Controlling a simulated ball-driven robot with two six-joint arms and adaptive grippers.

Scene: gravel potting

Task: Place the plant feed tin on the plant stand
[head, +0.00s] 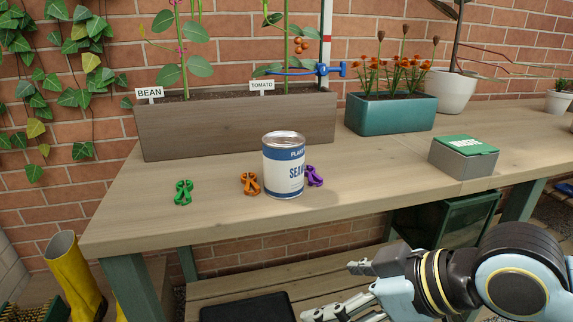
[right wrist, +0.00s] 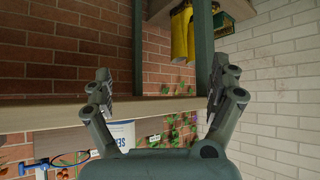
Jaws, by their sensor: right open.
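The plant feed tin (head: 283,166) is a white and blue can with a silver lid. It stands upright on the wooden bench top, near its front edge. It also shows in part in the right wrist view (right wrist: 121,134), below my fingers. My right gripper (head: 337,292) is open and empty, in front of the bench and lower right of the tin, apart from it. Its two spread fingers show in the right wrist view (right wrist: 160,88). My left gripper is out of view. I cannot make out a plant stand in either view.
Green (head: 183,192), orange (head: 250,183) and purple (head: 314,176) clips lie near the tin, the purple one partly hidden behind it. Behind stand a wooden planter (head: 235,125) and a teal planter (head: 391,114). A grey waste box (head: 463,157) sits right.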

